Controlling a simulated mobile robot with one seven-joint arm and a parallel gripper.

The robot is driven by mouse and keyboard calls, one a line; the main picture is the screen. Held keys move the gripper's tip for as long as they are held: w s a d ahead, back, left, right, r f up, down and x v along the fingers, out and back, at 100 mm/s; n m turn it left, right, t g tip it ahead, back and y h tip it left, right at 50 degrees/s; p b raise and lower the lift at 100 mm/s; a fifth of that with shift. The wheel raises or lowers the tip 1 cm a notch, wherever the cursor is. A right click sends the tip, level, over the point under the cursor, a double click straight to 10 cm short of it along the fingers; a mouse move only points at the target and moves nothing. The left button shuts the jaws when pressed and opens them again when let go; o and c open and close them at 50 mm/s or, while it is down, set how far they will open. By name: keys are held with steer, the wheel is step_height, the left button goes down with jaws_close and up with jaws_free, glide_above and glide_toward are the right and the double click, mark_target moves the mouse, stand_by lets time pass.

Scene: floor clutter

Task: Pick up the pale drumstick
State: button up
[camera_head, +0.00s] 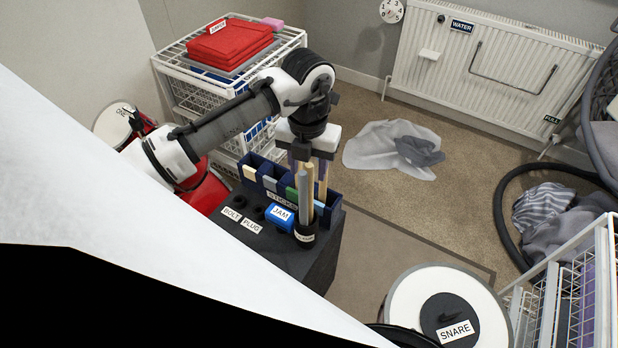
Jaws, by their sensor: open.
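A dark cup-like holder (306,237) on a dark box holds upright sticks. A pale tan drumstick (310,187) stands in it, its top close under my gripper. A greyish stick (302,199) stands beside it, slightly in front. My gripper (308,171) points down over the sticks, with its jaws open. Its fingers appear to either side of the stick tops; I cannot tell whether they touch. The lower ends of the sticks are hidden in the holder.
A divided blue tray (254,182) and a blue JAM box (280,217) stand close by on the dark box (258,254). A white wire drawer unit (181,88) is behind. A round SNARE drum (405,300) stands front right. Cloths (373,151) lie on the carpet.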

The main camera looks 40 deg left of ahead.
steer(key=shift+f, duration=1.45)
jaws_close()
steer(key=shift+r, duration=0.2)
